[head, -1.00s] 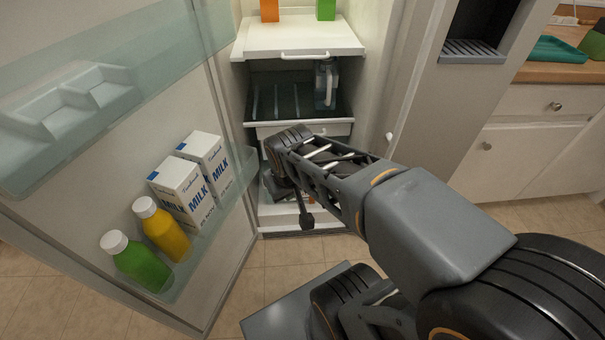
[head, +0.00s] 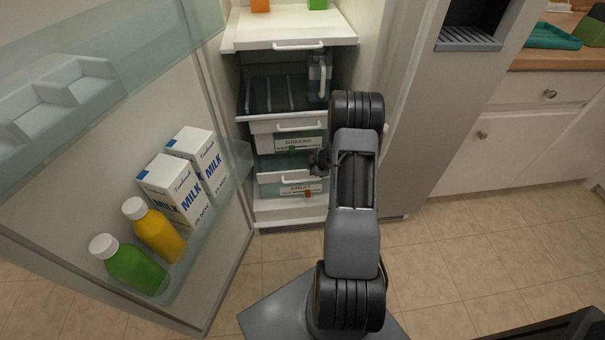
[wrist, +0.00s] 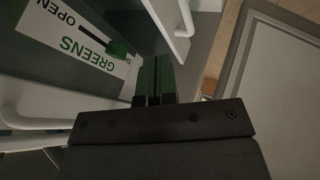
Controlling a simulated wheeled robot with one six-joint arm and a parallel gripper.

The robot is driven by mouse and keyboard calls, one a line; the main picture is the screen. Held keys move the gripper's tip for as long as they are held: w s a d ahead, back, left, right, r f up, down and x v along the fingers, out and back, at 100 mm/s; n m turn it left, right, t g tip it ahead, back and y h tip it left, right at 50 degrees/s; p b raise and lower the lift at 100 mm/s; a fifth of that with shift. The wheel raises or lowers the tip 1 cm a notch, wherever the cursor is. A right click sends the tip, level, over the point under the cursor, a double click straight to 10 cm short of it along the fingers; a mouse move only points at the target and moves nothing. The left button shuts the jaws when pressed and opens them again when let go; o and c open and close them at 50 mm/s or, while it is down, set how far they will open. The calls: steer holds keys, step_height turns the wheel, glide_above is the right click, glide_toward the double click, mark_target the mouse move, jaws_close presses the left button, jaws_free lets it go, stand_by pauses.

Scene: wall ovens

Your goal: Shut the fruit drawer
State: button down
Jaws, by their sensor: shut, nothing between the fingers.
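The white fruit drawer (head: 284,178), with a bar handle, is low in the open fridge. The FRUIT label (head: 300,189), with a red tab, shows just below its front. How far the drawer stands out is hard to tell. My gripper (head: 319,160) is in front of the drawers' right side, between the GREENS label and the fruit drawer; my arm hides part of that side. In the wrist view my gripper (wrist: 156,75) is shut and empty. A white drawer edge with a handle (wrist: 184,18), probably the fruit drawer's, is beside the fingertips; I cannot tell whether they touch.
The greens drawer (head: 288,126) is above, with its GREENS label (wrist: 85,38) close to my fingers. A shelf (head: 290,38) is higher up. The open fridge door (head: 110,215) at left holds milk cartons (head: 172,188) and bottles (head: 128,262).

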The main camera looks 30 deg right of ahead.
steer(key=b, duration=0.3)
glide_toward(297, 175)
steer(key=x, duration=0.4)
steer(key=shift+s+d+f, duration=0.1)
steer(key=shift+s, duration=0.15)
steer(key=shift+x, duration=0.95)
steer(key=shift+w, duration=0.1)
